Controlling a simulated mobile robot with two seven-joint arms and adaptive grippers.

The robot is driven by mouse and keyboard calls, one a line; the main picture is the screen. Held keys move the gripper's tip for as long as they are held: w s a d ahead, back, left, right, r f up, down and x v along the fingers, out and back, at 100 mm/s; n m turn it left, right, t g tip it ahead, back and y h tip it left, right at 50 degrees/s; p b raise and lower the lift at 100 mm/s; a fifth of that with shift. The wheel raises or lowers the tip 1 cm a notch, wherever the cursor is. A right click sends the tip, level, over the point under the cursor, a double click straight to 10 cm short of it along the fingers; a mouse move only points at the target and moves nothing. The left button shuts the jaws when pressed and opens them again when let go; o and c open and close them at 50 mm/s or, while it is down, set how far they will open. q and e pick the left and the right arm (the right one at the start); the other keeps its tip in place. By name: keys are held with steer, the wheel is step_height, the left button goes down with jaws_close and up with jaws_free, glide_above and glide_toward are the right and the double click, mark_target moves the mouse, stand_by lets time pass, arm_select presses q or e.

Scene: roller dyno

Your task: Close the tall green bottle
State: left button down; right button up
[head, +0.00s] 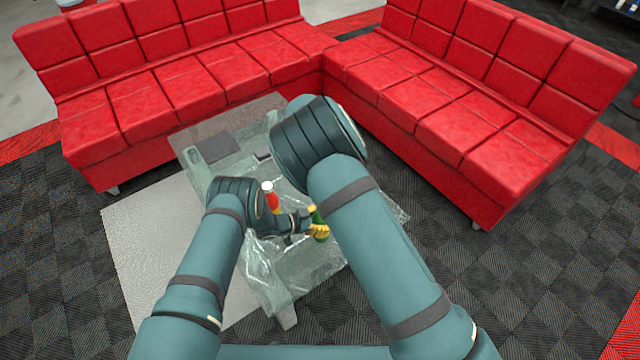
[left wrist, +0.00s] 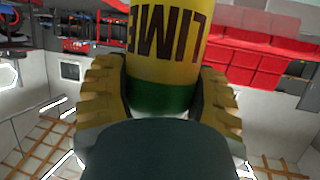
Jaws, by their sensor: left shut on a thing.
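The tall green bottle (head: 317,216) is upright near the front right part of the glass table, partly covered by my left gripper (head: 318,231). The left gripper's yellow fingers are shut around the bottle. In the left wrist view the bottle (left wrist: 166,38) fills the space between the fingers, with a yellow label reading "LIME" upside down and a green band beside it. Something yellowish shows at the bottle's upper end in the head view; I cannot tell if it is a cap or the label. My right gripper is not visible; my right arm covers that area.
The glass table (head: 265,275) also holds a red bottle with a white top (head: 270,194), close to my left wrist, and a dark flat item (head: 220,147) at the back. Red sofas (head: 190,80) stand behind and right. A pale rug (head: 150,235) lies left.

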arm_select(q)
steer(key=shift+c, duration=0.2)
jaws_free()
steer(key=v, duration=1.2)
steer(key=shift+d+r, duration=0.1)
